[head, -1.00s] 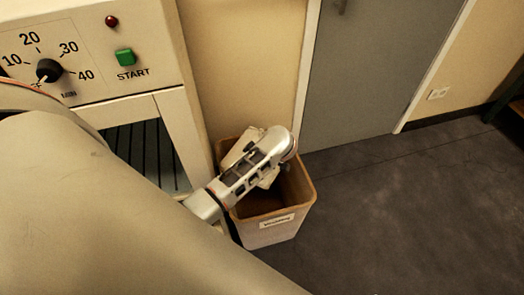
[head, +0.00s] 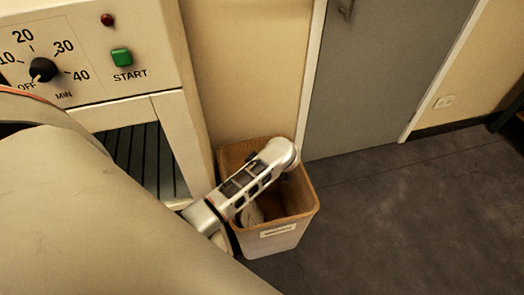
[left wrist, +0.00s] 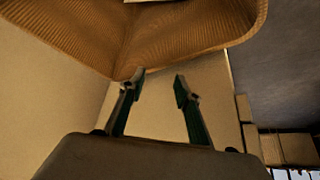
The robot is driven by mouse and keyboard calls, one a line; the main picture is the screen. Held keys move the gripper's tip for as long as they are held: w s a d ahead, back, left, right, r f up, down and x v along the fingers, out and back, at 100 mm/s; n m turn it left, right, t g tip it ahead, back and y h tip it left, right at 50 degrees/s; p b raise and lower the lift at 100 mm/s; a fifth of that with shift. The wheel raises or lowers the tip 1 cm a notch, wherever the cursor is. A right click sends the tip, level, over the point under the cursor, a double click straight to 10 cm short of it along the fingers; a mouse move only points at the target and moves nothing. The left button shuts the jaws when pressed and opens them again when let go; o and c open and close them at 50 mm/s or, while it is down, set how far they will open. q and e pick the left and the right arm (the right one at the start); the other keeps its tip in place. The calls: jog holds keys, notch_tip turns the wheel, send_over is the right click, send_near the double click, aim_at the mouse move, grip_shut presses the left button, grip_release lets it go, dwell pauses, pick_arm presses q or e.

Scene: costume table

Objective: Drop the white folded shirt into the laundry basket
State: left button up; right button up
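The laundry basket (head: 275,238) is a tan bin with a label on its front, standing on the floor beside the machine. My left arm reaches over it in the head view and hides part of its inside. A pale shape, seemingly the white folded shirt (head: 251,214), shows low inside the basket beneath my arm. My left gripper (left wrist: 159,79) is open in the left wrist view, with nothing between its fingers. The basket's ribbed brown wall (left wrist: 190,35) fills the top of that view. The shirt does not show there. My right gripper is not in view.
A cream machine (head: 150,90) with a dial and green START button stands at the left. A grey door (head: 390,70) is behind the basket. The dark floor (head: 400,220) to the right is clear.

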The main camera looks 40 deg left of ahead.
pick_arm(q)
jog(key=v, duration=1.1)
jog(key=shift+d+r, duration=0.2)
jog(key=shift+r, duration=0.15)
